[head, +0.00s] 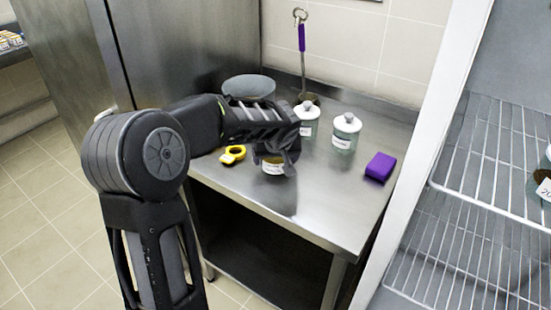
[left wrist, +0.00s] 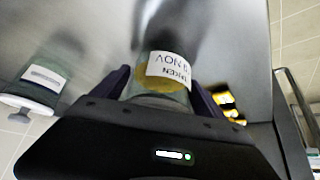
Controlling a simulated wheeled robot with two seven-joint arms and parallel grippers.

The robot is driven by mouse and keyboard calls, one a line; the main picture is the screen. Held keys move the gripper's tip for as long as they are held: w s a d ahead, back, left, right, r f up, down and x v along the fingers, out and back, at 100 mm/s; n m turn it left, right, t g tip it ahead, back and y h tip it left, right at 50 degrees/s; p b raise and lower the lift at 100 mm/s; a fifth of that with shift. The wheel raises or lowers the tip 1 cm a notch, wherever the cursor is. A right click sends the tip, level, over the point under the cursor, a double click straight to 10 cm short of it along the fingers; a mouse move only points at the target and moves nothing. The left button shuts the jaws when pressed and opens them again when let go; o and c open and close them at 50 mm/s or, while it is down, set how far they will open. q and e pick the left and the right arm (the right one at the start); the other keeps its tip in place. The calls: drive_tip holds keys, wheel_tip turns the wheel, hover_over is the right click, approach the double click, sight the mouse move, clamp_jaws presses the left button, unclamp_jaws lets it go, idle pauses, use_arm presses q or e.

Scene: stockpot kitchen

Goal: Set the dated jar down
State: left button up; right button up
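The dated jar (head: 272,166) is a clear jar with yellowish contents and a white label. It is at the front of the steel counter (head: 320,215) in the head view, partly hidden under my left gripper (head: 278,150). In the left wrist view the jar (left wrist: 165,72) appears upside down, its label reading "NOV", between the two fingers of my left gripper (left wrist: 160,88). The fingers lie close against both sides, shut on it. Its base is at or just above the counter; I cannot tell whether it touches. My right gripper is not in view.
Two white-lidded jars (head: 307,120) (head: 346,132) stand behind and to the right. A purple-handled utensil (head: 302,40) stands at the back. Wire shelves (head: 490,190) are at right.

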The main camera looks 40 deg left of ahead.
use_arm(q)
drive_tip(key=shift+o, duration=1)
drive_tip(key=shift+r+p, duration=0.2)
drive_tip(key=shift+p, duration=0.1)
drive_tip(key=v, duration=1.2)
drive_tip(key=shift+b, duration=0.45)
drive_tip(key=shift+f, duration=0.1)
